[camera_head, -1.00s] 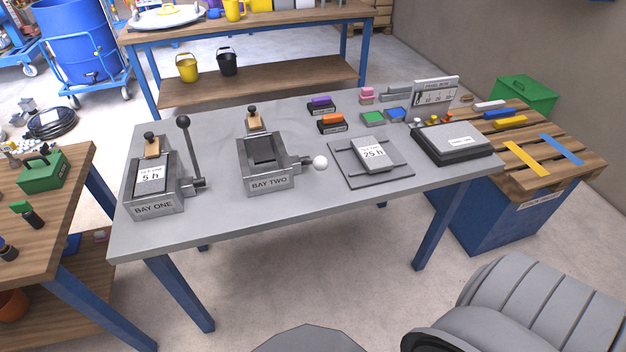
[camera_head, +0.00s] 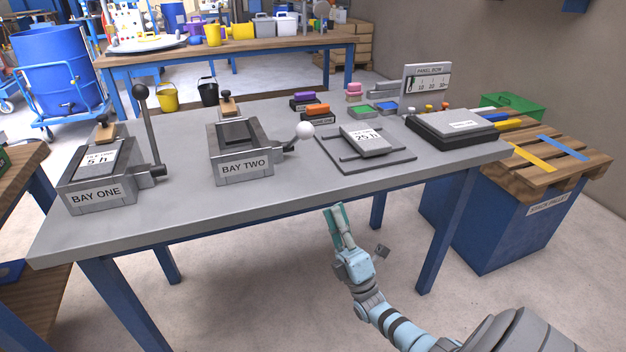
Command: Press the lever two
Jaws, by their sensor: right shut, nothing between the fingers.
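The bay two fixture (camera_head: 240,155) is a grey metal block on the table, labelled "BAY TWO". Its lever, with a white ball knob (camera_head: 304,130), points out low to the right, a little above the tabletop. The bay one fixture (camera_head: 100,178), holding a "5 h" block, stands to the left. Its black-knobbed lever (camera_head: 150,125) stands upright. My right gripper (camera_head: 335,208) is shut and empty. It is in front of the table's front edge, below and to the right of the white knob, apart from it. My left gripper is out of view.
The "25 h" block (camera_head: 366,140) lies on a dark plate (camera_head: 345,165) right of the knob. A grey box (camera_head: 456,126) and a small panel (camera_head: 426,78) stand farther right. A pallet (camera_head: 560,165) sits beside the table. The front strip of the tabletop (camera_head: 200,215) is clear.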

